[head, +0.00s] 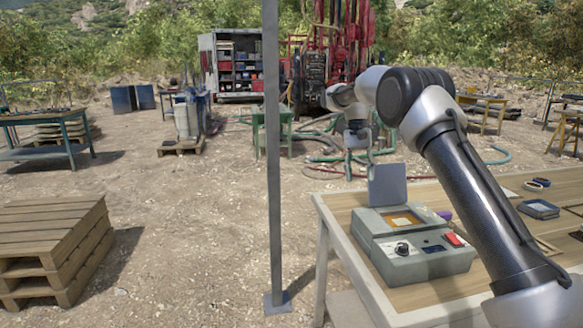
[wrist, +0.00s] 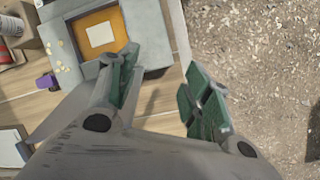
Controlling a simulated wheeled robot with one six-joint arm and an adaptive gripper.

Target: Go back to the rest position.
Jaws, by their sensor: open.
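My gripper (head: 358,140) is open and empty in the head view, raised above the far left part of the wooden table. In the wrist view its green-padded fingers (wrist: 163,92) are spread apart with nothing between them. Below them show the table edge and the ground. A grey device (head: 415,250) with a raised lid (head: 387,185) stands on the table, just nearer than my gripper. Its orange-framed recess with a pale square (wrist: 99,34) shows in the wrist view.
The wooden table (head: 350,205) also holds a purple item (head: 445,215) and a dark tray (head: 538,209). A metal pole (head: 272,160) stands left of the table. Stacked pallets (head: 50,245) lie at the left. The gravel between pole and pallets is clear.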

